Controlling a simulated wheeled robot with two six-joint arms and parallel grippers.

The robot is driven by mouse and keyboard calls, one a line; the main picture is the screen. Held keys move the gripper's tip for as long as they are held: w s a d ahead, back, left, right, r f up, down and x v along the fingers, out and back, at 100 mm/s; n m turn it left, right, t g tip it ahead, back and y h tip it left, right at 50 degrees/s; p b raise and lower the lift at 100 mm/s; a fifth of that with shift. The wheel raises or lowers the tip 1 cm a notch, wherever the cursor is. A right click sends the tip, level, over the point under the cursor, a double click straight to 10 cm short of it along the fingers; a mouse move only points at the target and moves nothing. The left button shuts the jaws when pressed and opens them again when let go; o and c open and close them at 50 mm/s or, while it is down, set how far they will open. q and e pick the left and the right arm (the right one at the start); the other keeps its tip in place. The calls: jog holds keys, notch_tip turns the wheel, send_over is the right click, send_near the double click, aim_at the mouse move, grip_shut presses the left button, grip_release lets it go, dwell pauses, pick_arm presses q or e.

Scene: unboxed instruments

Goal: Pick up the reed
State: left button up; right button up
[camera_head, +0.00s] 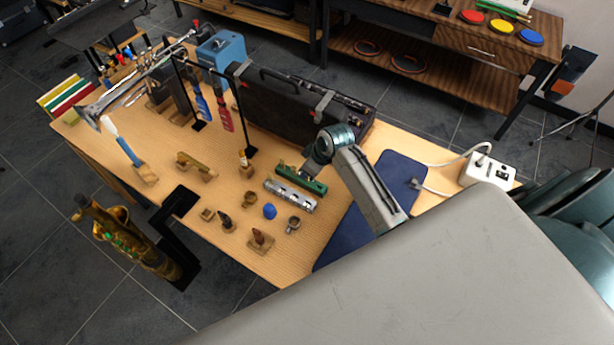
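I cannot pick out the reed for sure; the small pieces on the wooden table (200,139) are too small to tell apart. A thin pale upright piece (244,160) stands near the foot of a black stand and may be it. Other small pieces stand toward the table's front: a dark-tipped piece on a wooden block (261,239), a similar one (226,221), a blue lump (270,211) and a metal ring piece (293,224). A grey and teal arm link of mine reaches over the table's right part. Neither gripper's fingers can be seen.
A silver harmonica-like bar (290,195) and a green one (302,179) lie mid-table. A black case (290,115), blue box (221,50) and silver trumpet (120,90) stand behind. A saxophone (125,235) stands at the front-left edge. A dark-blue mat (345,232) lies right.

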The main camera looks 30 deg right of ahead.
jog(key=x, duration=0.2)
jog(key=shift+f, duration=0.55)
grip_shut()
jog(key=shift+r, duration=0.2)
jog(key=shift+r+p, duration=1.3)
jog(key=shift+p, duration=0.15)
jog(key=shift+d+f, duration=0.1)
jog(key=shift+d, duration=0.05)
